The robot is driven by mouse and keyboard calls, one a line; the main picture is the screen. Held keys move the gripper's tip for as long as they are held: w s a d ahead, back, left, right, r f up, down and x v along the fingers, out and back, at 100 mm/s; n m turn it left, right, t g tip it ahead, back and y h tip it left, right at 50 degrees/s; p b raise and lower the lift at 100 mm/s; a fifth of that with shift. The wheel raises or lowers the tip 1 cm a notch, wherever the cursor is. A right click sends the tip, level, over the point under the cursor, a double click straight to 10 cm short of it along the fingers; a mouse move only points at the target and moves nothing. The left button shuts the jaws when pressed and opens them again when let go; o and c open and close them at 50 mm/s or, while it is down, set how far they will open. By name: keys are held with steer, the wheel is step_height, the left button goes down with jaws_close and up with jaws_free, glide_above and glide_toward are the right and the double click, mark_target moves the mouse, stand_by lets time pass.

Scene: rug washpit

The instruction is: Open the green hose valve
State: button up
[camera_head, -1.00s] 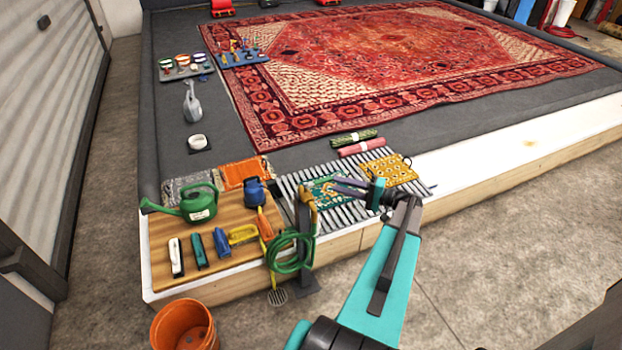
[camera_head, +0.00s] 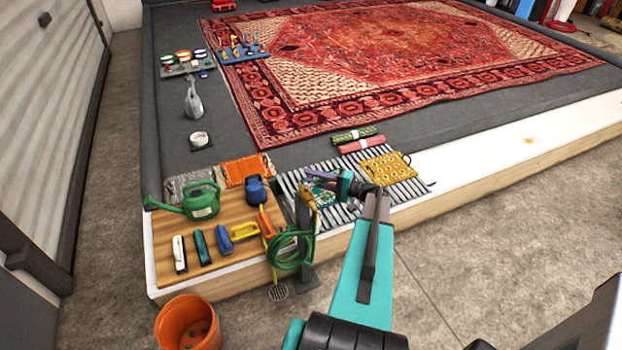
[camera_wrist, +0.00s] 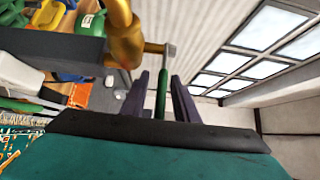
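The valve is a brass tap (camera_head: 306,198) on top of a dark post (camera_head: 304,240), with a green hose (camera_head: 290,252) coiled on it. In the wrist view the brass tap (camera_wrist: 124,38) is large and close, and its green lever (camera_wrist: 161,92) stands between my two purple fingers. My gripper (camera_wrist: 161,88) is open around the lever, with a gap visible on each side of it. In the head view my gripper (camera_head: 318,180) is at the top of the post, just right of the tap. The lever is too small to make out there.
Left of the post, a wooden board (camera_head: 230,258) holds a green watering can (camera_head: 194,202), a blue jug (camera_head: 255,190) and several brushes. An orange bucket (camera_head: 188,322) stands on the floor in front. A slatted grate (camera_head: 345,208) with small rugs lies behind the post.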

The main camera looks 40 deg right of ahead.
steer(key=shift+c, duration=0.4)
jaws_close()
stand_by(1.0)
steer(key=shift+a, duration=0.4)
steer(key=shift+d, duration=0.2)
